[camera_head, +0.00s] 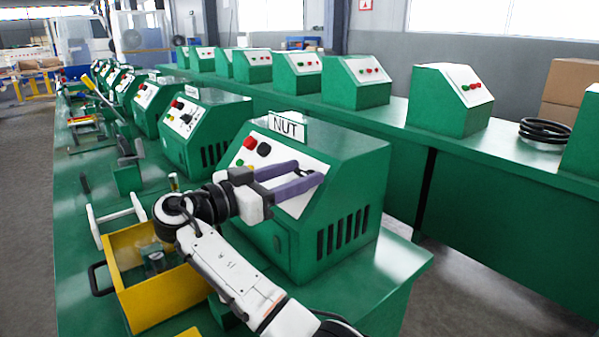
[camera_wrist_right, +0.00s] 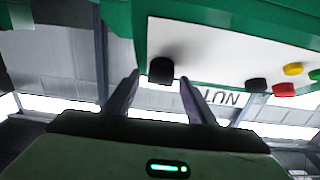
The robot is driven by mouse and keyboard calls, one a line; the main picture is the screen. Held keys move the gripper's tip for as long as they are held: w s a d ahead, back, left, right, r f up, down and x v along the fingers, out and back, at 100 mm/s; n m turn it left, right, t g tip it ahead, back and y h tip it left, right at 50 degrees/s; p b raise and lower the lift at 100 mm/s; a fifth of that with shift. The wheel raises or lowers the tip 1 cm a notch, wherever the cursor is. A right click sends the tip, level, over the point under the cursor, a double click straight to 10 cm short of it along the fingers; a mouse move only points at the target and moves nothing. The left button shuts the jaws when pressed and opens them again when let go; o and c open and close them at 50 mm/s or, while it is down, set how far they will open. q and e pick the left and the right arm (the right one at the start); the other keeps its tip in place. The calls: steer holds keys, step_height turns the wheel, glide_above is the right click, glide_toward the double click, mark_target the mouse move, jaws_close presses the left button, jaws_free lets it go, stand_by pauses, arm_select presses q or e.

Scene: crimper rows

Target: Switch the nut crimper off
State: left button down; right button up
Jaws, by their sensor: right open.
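The nut crimper (camera_head: 345,165) is a green box with a sloped white panel and a "NUT" sign (camera_head: 286,127) on top. Its panel holds a red button (camera_head: 250,143), a black knob (camera_head: 264,149), and yellow and green buttons at the left. The right wrist view shows these upside down, with a second black knob (camera_wrist_right: 161,70) apart from them. My right gripper (camera_head: 310,172) is open at the panel's right part. In the right wrist view its two fingers (camera_wrist_right: 159,77) appear on either side of that second knob; contact cannot be told. My left gripper is not in view.
A yellow open-topped box (camera_head: 165,298) with a black handle stands on the green bench, beneath my right forearm. More green crimpers (camera_head: 205,125) line the bench behind. A second row stands on the far bench (camera_head: 480,150), with a black coil (camera_head: 545,130).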

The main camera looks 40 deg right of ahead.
steer(key=c, duration=0.9)
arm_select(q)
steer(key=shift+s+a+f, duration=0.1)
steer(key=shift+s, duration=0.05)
arm_select(e)
steer(key=shift+c, duration=0.7)
